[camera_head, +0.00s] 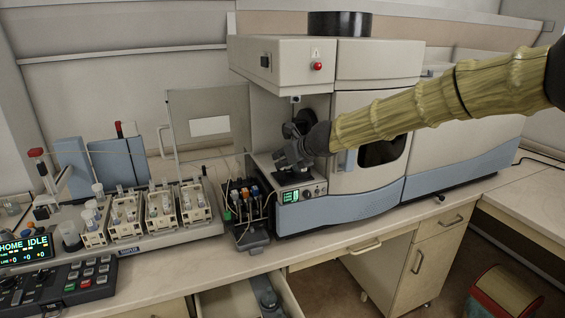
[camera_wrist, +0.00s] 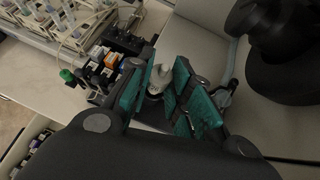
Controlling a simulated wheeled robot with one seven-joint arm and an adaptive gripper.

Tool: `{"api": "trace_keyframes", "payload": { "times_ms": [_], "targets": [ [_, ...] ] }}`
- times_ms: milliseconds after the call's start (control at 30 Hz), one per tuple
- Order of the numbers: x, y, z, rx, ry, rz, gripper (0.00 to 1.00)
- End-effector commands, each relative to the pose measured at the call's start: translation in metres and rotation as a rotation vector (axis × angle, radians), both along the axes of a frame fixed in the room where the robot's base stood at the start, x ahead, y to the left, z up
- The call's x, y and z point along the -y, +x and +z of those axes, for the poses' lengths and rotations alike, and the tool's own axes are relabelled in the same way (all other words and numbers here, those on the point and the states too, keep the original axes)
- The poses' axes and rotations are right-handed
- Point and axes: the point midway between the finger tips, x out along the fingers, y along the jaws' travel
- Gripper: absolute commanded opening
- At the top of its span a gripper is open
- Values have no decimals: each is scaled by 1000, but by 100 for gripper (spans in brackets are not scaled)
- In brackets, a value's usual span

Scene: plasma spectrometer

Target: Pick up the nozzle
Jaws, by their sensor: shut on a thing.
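My gripper (camera_head: 290,158) is at the open sample compartment of the large spectrometer (camera_head: 345,115), above its small green-lit panel. In the wrist view, its teal-padded fingers (camera_wrist: 160,82) are closed on a small pale grey piece with a notched end, which I take to be the nozzle (camera_wrist: 161,75). The nozzle's lower part is hidden between the pads. In the head view the gripper and my sleeved arm hide the nozzle.
A pump with coloured parts (camera_head: 246,200) stands just left of the compartment. Sample racks (camera_head: 160,212) and a keypad (camera_head: 75,283) are farther left. A clear door panel (camera_head: 208,125) stands open. A front drawer (camera_head: 240,300) is pulled out below the bench.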

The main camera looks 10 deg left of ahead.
Motion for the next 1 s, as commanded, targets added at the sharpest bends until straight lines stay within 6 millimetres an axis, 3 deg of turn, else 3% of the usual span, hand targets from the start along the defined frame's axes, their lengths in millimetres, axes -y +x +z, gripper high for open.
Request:
{"api": "trace_keyframes", "payload": {
  "times_ms": [467,767,1000],
  "targets": [
    [0,0,37,0,0,0,0],
    [11,-21,32,1,0,2,0],
    [28,-53,33,2,1,1,0]
  ]
}}
